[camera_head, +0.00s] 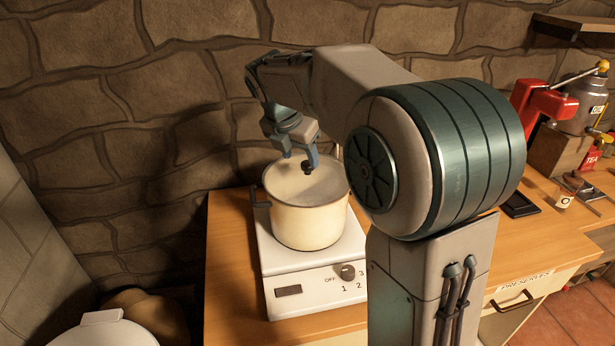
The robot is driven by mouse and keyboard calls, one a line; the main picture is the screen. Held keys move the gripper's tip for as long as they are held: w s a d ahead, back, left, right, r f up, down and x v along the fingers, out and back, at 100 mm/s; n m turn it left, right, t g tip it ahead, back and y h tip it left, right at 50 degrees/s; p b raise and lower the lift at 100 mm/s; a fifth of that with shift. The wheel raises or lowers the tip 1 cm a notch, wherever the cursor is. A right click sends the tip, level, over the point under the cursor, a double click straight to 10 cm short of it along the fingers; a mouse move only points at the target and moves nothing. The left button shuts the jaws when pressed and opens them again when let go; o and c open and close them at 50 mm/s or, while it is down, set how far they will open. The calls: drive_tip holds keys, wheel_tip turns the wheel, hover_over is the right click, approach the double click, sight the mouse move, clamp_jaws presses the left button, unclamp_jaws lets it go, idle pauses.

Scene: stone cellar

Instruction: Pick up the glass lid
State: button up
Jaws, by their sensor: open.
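A cream pot (308,227) stands on a white hot plate at the left end of the wooden counter. The glass lid (288,186) seems to lie across the pot's top, pale and hard to make out, with a small dark knob (307,169) near its middle. My gripper (299,156) points down over the pot, open and empty, with its fingertips close to the knob. I cannot tell whether a finger touches the knob. My arm hides the right side of the pot's surroundings.
The hot plate (283,296) has a dial and numbers on its front. A stone wall (150,150) rises close behind. At the right are a red device (540,105), a grey metal canister (585,105) and a red tea packet (590,158). A drawer labelled preserves (525,290) is below.

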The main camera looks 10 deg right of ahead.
sight(307, 163)
drive_tip(key=f, duration=0.1)
drive_tip(key=w+d+f, duration=0.1)
drive_tip(key=f, duration=0.1)
drive_tip(key=shift+w+d+f, duration=0.1)
drive_tip(key=shift+w+d, duration=0.2)
drive_tip(key=shift+d, duration=0.1)
drive_tip(key=shift+w+d+f, duration=0.15)
drive_tip(key=shift+f, duration=0.3)
clamp_jaws()
drive_tip(key=shift+r, duration=0.15)
